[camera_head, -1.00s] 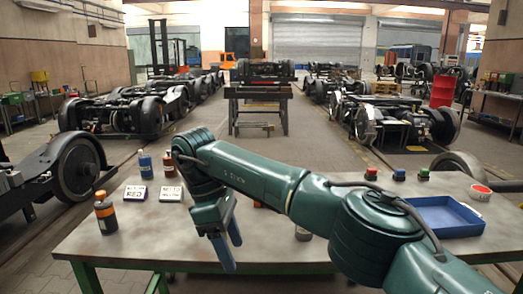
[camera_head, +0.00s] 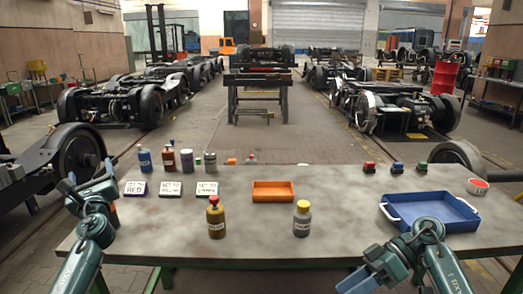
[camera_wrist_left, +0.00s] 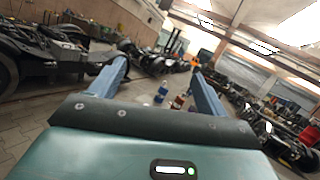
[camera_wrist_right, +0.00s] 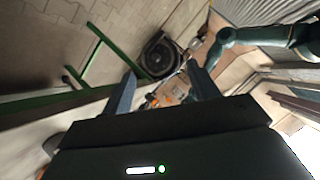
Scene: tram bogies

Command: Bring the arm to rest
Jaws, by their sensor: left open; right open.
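My left gripper (camera_head: 90,180) stands over the table's left edge in the head view, jaws apart and empty. In the left wrist view its two blue fingers (camera_wrist_left: 159,70) are spread with nothing between them. My right gripper (camera_head: 360,283) is low at the front right of the table, partly cut by the bottom edge. The right wrist view shows its fingers (camera_wrist_right: 162,74) apart and empty.
The table (camera_head: 330,240) carries a brown bottle (camera_head: 215,218), a grey yellow-capped bottle (camera_head: 302,220), an orange tray (camera_head: 273,197) and a blue tray (camera_head: 433,222) near my right arm. Several bottles and label cards (camera_head: 171,189) stand at the back left.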

